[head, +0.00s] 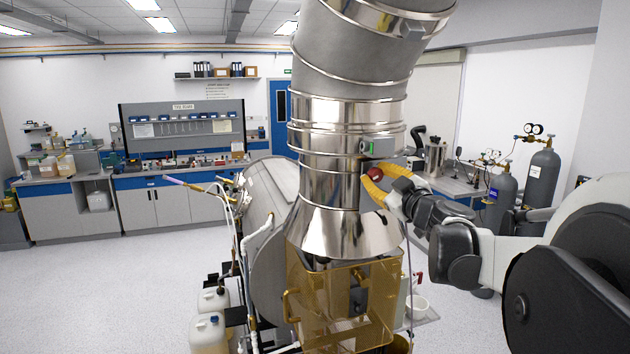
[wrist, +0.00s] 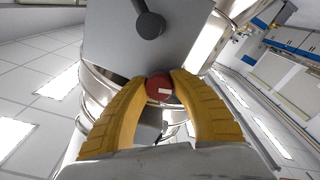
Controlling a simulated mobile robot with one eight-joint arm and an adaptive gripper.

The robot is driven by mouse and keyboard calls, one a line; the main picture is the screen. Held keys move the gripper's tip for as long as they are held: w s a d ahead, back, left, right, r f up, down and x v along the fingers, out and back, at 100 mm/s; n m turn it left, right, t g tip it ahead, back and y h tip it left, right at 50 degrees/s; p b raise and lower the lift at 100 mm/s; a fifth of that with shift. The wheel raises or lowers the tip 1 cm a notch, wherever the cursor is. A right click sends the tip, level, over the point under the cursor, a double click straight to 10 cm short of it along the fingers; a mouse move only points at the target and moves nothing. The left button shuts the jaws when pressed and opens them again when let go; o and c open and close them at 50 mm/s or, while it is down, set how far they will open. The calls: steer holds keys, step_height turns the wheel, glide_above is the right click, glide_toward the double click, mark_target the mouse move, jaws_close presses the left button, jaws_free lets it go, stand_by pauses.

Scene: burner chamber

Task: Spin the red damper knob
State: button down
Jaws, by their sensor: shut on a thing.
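The red damper knob (wrist: 159,88) sits between the two yellow fingers of my gripper (wrist: 158,90) in the wrist view, with a small pale mark on its face. Both fingertips touch its sides, so the gripper is shut on it. In the head view the red knob (head: 375,174) shows at the right side of the shiny metal duct (head: 335,165), with my gripper (head: 380,183) reaching it from the right. Part of the knob is hidden by the fingers.
A grey plate with a black knobbed lever (wrist: 150,25) is close beyond the fingertips. An amber transparent enclosure (head: 310,290) is below. Gas cylinders (head: 540,175) stand at the right.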

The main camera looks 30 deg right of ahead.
steer(key=shift+n, duration=0.7)
steer(key=shift+d+f+n+t+y+b, duration=0.1)
steer(key=shift+n+t+y+b, duration=0.3)
steer(key=shift+n, duration=1.8)
steer(key=shift+n+b, duration=0.45)
steer(key=shift+n, duration=0.65)
steer(key=c, duration=1.1)
jaws_free()
steer(key=shift+o, duration=0.2)
